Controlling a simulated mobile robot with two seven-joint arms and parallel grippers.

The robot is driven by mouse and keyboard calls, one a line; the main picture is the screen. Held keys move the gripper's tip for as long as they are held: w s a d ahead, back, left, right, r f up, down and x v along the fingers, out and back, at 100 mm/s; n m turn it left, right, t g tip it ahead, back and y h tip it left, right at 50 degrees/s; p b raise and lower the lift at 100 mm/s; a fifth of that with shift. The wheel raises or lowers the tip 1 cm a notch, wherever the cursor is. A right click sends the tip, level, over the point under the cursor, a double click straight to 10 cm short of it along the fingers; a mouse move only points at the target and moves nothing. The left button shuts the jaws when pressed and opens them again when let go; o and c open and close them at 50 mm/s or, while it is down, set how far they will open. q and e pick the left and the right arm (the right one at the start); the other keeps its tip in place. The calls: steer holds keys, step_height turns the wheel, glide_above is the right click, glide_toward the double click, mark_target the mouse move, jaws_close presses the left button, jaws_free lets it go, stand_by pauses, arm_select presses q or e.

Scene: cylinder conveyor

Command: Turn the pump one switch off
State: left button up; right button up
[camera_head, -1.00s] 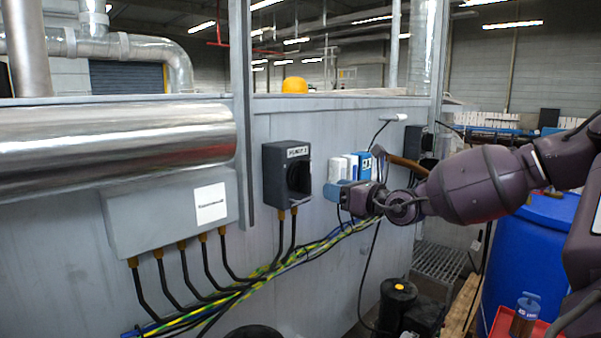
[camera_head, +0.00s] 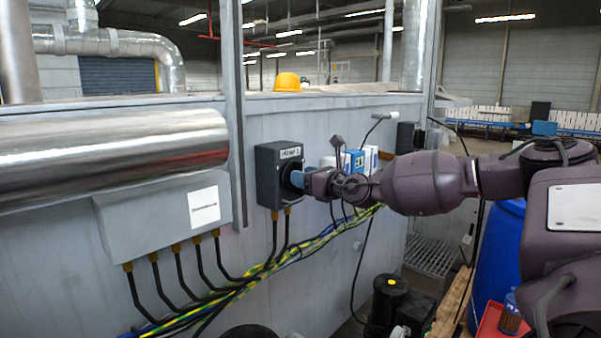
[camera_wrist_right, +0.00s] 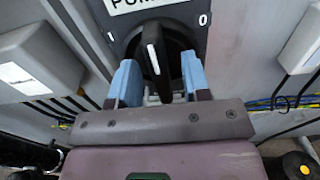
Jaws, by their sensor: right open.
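The pump switch is a dark grey box (camera_head: 268,178) on the side of the grey metal tank in the head view. Its label is too small to read surely there and is cut off in the wrist view. In the right wrist view its black rotary knob (camera_wrist_right: 153,57) shows a white line pointing nearly up, tilted slightly left. A 0 mark is at the knob's upper right, another white mark at its left. My right gripper (camera_head: 297,180) is at the knob, open, with blue fingers (camera_wrist_right: 160,82) on either side of it. I cannot tell whether they touch it. My left gripper is out of view.
A grey junction box (camera_head: 150,220) with several cables is left of the switch. Blue-and-white boxes (camera_head: 356,160) are on the wall behind my right arm. A blue barrel (camera_head: 497,255) and a red tray (camera_head: 490,325) stand at the right.

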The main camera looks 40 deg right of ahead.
steer(key=shift+w+a, duration=0.1)
steer(key=shift+w, duration=0.7)
jaws_close()
